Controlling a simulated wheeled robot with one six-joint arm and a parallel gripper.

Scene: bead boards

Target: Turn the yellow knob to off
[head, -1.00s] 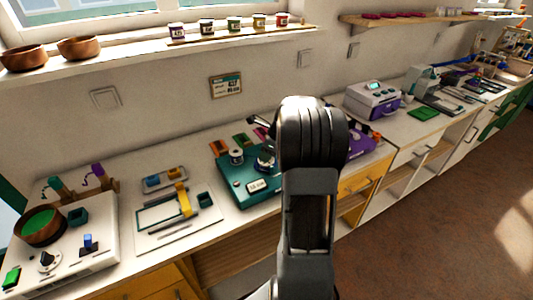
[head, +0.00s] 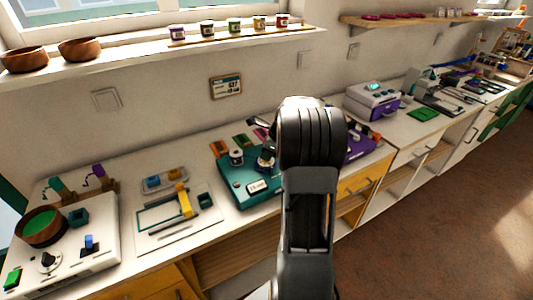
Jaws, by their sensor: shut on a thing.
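I cannot see the yellow knob in the head view. My own dark arm stands across the middle and covers part of the counter, including the right side of a teal board (head: 236,190). My gripper's fingers are hidden behind this arm. Only a small dark part shows at the arm's upper left, above the teal board, and I cannot tell which part of me it is. The teal board carries a jar (head: 236,157) and a small white display (head: 258,187). A purple device (head: 360,143) shows just right of the arm.
A white board (head: 75,262) with a black knob (head: 48,261), a blue switch and a wooden bowl stands at left. A pale board (head: 150,240) with a yellow strap (head: 183,200) lies between. A white-and-purple machine (head: 372,100) stands further right. Shelves hang on the wall above.

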